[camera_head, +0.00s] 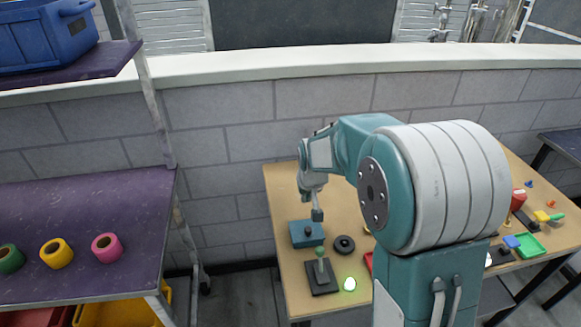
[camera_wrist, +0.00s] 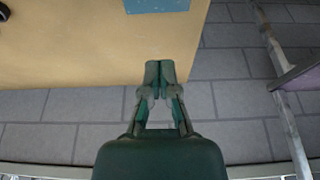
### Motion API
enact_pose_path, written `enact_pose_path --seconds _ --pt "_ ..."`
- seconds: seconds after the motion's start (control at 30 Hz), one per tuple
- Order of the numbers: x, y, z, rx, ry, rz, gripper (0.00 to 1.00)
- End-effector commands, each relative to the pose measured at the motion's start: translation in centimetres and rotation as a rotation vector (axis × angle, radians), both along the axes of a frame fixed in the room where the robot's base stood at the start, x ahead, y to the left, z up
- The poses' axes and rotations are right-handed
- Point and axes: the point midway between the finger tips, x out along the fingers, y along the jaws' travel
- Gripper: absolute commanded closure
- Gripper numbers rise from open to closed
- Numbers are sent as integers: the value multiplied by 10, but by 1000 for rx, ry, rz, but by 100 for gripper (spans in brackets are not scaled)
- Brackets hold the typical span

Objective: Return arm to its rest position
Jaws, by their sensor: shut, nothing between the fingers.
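My arm reaches out over the wooden table (camera_head: 285,250) in the head view. My gripper (camera_head: 317,216) hangs downward above the table's left part, near a teal box with a dark knob (camera_head: 305,235). In the wrist view my gripper (camera_wrist: 160,68) has its fingertips together, with nothing between them. The fingertips show over the edge of the tabletop (camera_wrist: 80,50). Part of the teal box (camera_wrist: 157,5) shows at the top of that view, apart from the fingers.
A green-knobbed joystick (camera_head: 321,277), a black ring (camera_head: 344,245) and a lit button (camera_head: 349,284) are on the table. Coloured pieces and a green tray (camera_head: 529,247) lie at the right. A purple shelf (camera_head: 60,215) with coloured rolls stands left. A brick wall (camera_head: 230,150) is behind.

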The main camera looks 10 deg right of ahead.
Motion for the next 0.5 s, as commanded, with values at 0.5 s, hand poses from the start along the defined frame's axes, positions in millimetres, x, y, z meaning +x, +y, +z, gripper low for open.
enact_pose_path --seconds 0.5 --pt "-91 0 90 0 -59 0 100"
